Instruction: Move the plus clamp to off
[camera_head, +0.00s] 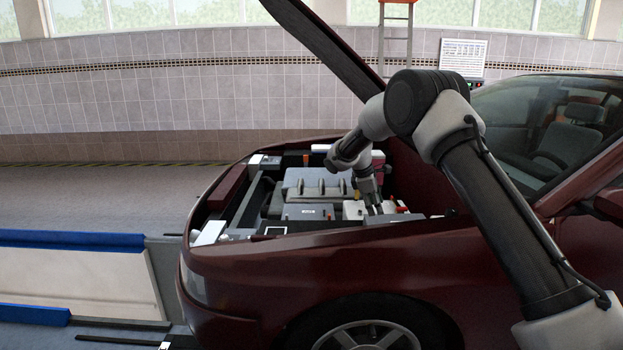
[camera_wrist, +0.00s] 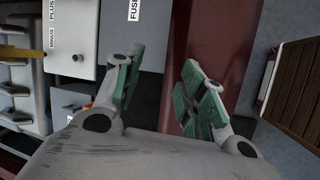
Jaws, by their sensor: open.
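My gripper (camera_head: 376,207) is low over the right part of the open engine bay. In the wrist view my gripper (camera_wrist: 160,76) is open, its two green-padded fingers apart with nothing between them. A pale box with a round grey knob (camera_wrist: 78,57) lies left of the fingers, and PLUS and MINUS labels (camera_wrist: 52,20) show at its top left edge. A small orange-red part (camera_wrist: 88,105) is partly hidden behind the left finger. A red-orange part (camera_head: 402,209) also shows beside my gripper in the head view. I cannot tell which part is the plus clamp.
A grey box labelled FUSE (camera_wrist: 143,35) is beside the left finger. The dark red car body edge (camera_wrist: 208,35) runs behind the right finger. The raised hood (camera_head: 325,45) slants above the bay. A grey engine cover (camera_head: 317,184) fills the middle of the bay.

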